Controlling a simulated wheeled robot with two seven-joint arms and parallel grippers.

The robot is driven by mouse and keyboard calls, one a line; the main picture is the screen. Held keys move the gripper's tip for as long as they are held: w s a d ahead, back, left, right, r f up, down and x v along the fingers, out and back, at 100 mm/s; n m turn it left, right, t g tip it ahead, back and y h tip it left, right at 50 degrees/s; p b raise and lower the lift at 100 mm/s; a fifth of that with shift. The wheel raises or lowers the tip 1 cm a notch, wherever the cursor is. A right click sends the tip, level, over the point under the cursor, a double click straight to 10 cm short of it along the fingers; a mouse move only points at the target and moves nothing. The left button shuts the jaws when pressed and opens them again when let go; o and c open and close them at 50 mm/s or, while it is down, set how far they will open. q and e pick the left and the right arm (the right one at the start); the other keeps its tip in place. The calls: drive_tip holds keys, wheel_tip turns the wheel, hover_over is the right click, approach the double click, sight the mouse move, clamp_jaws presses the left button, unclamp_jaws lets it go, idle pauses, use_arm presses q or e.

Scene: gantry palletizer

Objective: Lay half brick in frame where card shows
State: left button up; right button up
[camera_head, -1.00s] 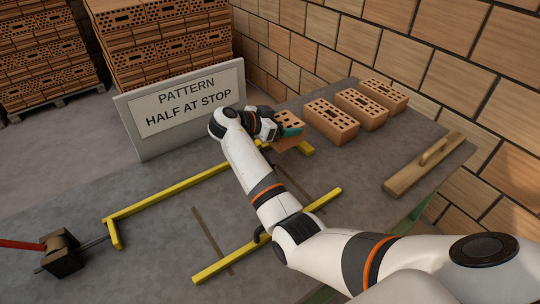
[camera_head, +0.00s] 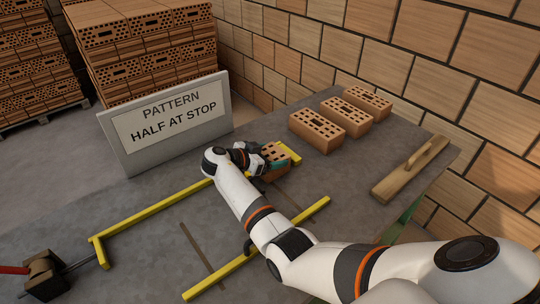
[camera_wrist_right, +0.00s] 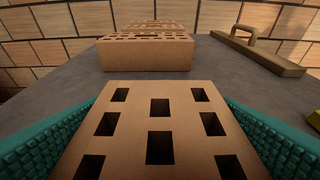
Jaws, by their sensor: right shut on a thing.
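The half brick (camera_head: 275,153) is orange with holes in its top. My right gripper (camera_head: 268,160) is shut on it, with teal pads on both sides. It is at the far right end of the yellow frame (camera_head: 155,209), beside the yellow end piece (camera_head: 290,152). I cannot tell whether it touches the bench or the end piece. In the right wrist view the half brick (camera_wrist_right: 138,140) fills the space between the pads. The pattern card (camera_head: 172,118) reads "PATTERN HALF AT STOP" and stands behind the frame. My left gripper is not in view.
Three bricks (camera_head: 316,132) stand in a row on the grey bench (camera_head: 150,263), right of the gripper. A wooden float (camera_head: 411,170) lies farther right. A dark block with rods (camera_head: 45,273) is at the left. Stacked bricks (camera_head: 143,45) stand behind the card.

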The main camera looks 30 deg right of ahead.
drive_tip(key=o, duration=1.3)
drive_tip(key=shift+r, duration=0.1)
drive_tip(key=b+v, duration=0.1)
drive_tip(key=v, duration=1.1)
